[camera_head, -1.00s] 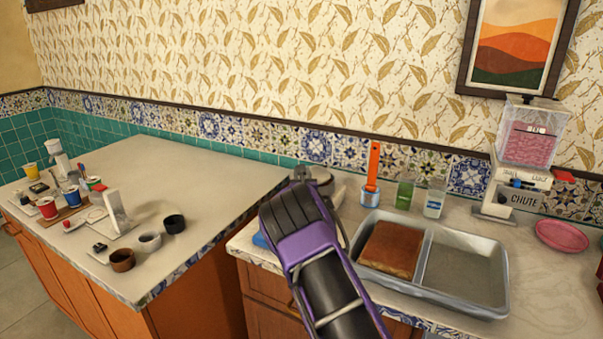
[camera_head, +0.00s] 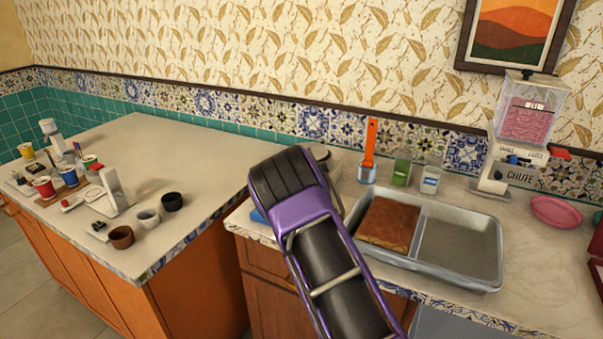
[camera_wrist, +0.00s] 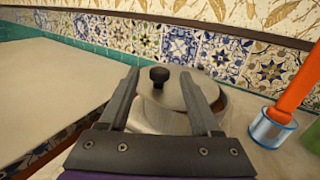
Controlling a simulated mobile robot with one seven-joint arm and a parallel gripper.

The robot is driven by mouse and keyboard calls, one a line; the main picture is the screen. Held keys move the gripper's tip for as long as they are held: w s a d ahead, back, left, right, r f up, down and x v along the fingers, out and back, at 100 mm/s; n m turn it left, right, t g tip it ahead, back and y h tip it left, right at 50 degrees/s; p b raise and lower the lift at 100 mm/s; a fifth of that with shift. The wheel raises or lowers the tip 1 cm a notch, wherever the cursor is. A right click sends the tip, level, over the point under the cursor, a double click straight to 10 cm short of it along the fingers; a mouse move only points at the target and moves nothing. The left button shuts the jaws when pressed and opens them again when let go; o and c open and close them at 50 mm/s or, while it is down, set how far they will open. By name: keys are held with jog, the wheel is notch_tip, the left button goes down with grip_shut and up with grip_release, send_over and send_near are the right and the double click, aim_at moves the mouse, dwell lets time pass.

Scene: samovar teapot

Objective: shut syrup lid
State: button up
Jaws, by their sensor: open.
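A pale metal pot (camera_wrist: 158,120) stands on the right counter. A round pale lid (camera_wrist: 172,96) with a black knob (camera_wrist: 159,76) shows at its top in the wrist view. A brown edge shows at the lid's right; I cannot tell how far the lid is open. My gripper (camera_wrist: 158,86) is open and empty, with one finger on each side of the knob in the picture. Contact with the lid cannot be made out. In the head view my arm hides the fingers and most of the pot; only a bit of the lid (camera_head: 321,154) shows.
Close right of the pot, an orange-handled tool (camera_head: 370,145) stands in a clear blue-based holder (camera_wrist: 272,128). A green glass (camera_head: 402,172) and a metal tray (camera_head: 452,278) with a brown slab are farther right. A gap separates the left counter (camera_head: 160,160).

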jog(key=s, duration=1.4)
jog(key=shift+s+a, duration=0.1)
